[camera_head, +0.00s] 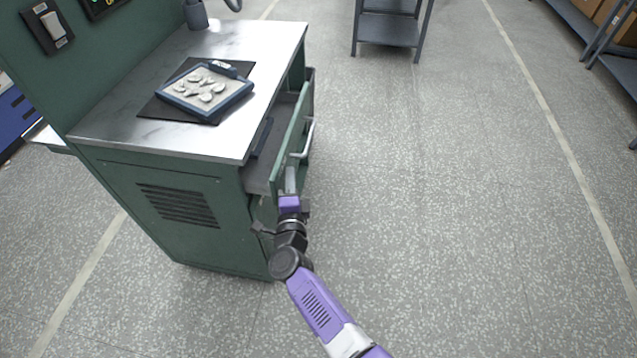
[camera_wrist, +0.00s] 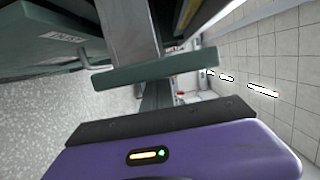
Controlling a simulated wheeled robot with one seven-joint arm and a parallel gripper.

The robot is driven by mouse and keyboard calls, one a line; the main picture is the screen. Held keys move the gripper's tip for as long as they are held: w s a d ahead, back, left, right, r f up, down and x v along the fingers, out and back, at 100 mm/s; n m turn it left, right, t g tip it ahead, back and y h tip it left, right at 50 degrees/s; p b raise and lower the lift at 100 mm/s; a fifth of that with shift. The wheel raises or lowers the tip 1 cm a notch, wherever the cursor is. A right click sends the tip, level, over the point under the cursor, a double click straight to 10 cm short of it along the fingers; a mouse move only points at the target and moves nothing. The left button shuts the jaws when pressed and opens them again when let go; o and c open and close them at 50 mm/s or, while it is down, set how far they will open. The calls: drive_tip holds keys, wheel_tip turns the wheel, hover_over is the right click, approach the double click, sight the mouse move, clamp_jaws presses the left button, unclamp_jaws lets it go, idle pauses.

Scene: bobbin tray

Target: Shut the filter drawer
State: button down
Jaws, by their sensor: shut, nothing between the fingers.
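A drawer with a green front (camera_head: 296,135) and a pale bar handle (camera_head: 308,138) stands pulled out from the right side of the green cabinet (camera_head: 150,205). A gap shows its dark inside between the front and the worktop. My gripper (camera_head: 290,178) is shut and empty at the near end of the drawer front, close against its outer side; I cannot tell whether it touches. In the wrist view, a green panel (camera_wrist: 45,45) carries a small label, too blurred to read surely. A green bar (camera_wrist: 155,68) crosses just ahead of my purple gripper body.
The metal worktop (camera_head: 130,140) holds a blue-rimmed tray (camera_head: 240,92) of pale round pieces on a dark mat (camera_head: 150,107). A grey shelf unit (camera_head: 388,30) stands at the back. Shelving with boxes is at the far right. The speckled floor (camera_head: 430,200) right of the cabinet is clear.

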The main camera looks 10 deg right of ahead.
sight(262, 180)
drive_tip(key=a+b, duration=0.1)
drive_tip(key=a, duration=0.1)
drive_tip(key=w+a+b, duration=0.1)
drive_tip(key=a, duration=0.1)
drive_tip(key=w+a+b, duration=0.1)
drive_tip(key=a, duration=0.1)
drive_tip(key=shift+w+a+f, duration=0.1)
drive_tip(key=shift+a+f, duration=0.05)
drive_tip(key=shift+a, duration=0.25)
drive_tip(key=shift+w+a, duration=0.15)
drive_tip(key=shift+a, duration=0.35)
